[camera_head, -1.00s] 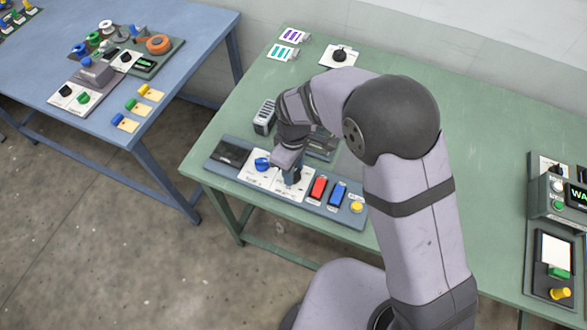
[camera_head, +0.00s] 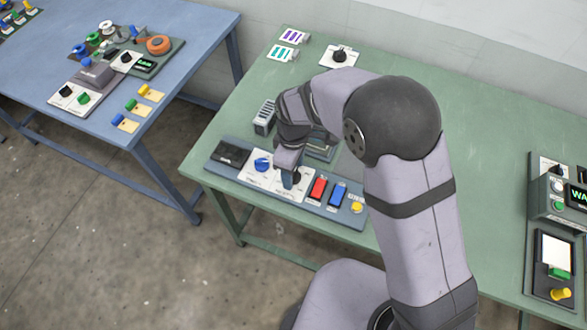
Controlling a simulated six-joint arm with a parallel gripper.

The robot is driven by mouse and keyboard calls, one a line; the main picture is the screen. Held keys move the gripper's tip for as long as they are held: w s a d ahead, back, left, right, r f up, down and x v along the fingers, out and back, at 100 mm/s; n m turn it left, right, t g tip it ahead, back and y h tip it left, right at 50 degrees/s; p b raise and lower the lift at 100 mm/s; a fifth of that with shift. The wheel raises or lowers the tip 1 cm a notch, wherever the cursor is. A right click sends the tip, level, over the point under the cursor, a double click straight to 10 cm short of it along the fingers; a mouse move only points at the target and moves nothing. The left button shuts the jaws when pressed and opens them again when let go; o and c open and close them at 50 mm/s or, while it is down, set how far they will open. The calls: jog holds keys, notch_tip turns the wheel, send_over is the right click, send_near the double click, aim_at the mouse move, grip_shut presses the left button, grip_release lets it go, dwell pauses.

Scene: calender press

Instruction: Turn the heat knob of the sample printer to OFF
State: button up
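A blue-grey control panel (camera_head: 228,169) lies along the front edge of the green table. A blue knob (camera_head: 262,163) sits on a white plate at its left part. A black knob (camera_head: 297,176) sits on the white plate to the right, partly hidden by my gripper (camera_head: 287,180). My gripper points down at this plate, just left of the black knob in the picture. I cannot tell whether it touches the knob or whether its fingers are open. The labels are too small to read, so which knob is the heat knob is unclear.
A red switch (camera_head: 318,189), a blue switch (camera_head: 337,194) and a yellow button (camera_head: 356,207) stand right of the black knob. A grey slotted block (camera_head: 265,117) is behind the panel. Another black knob (camera_head: 340,55) is at the back. The table's right middle is clear.

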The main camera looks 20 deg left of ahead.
jog(key=shift+r+b, duration=1.05)
jog(key=shift+r, duration=2.6)
jog(key=shift+m, duration=0.3)
jog(key=shift+w+a+m, duration=0.2)
jog(key=shift+m, duration=0.6)
jog(key=shift+f+m, duration=0.25)
jog(key=shift+m, duration=0.35)
jog(key=s+d+f+m, duration=0.1)
jog(key=s+d+f, duration=0.1)
jog(key=s+d+f+m, duration=0.2)
jog(key=s+d, duration=0.1)
jog(key=shift+d+f+g+h, duration=0.3)
jog(key=shift+d+f+h, duration=0.05)
jog(key=shift+h, duration=0.05)
jog(key=s+d+m, duration=0.1)
jog(key=d, duration=0.1)
jog(key=s+d+m, duration=0.1)
jog(key=d, duration=0.3)
jog(key=shift+s+d+f+m+g, duration=0.2)
jog(key=shift+s+m+g, duration=0.1)
jog(key=shift+s+m, duration=0.1)
jog(key=d+r+m, duration=0.2)
jog(key=d+m, duration=0.2)
jog(key=d, duration=0.6)
jog(key=d+r+m+t, duration=0.1)
jog(key=d+r+m, duration=0.2)
jog(key=d, duration=0.8)
jog(key=shift+w+r+m+y, duration=0.15)
jog(key=shift+m+y, duration=0.25)
jog(key=shift+m, duration=0.6)
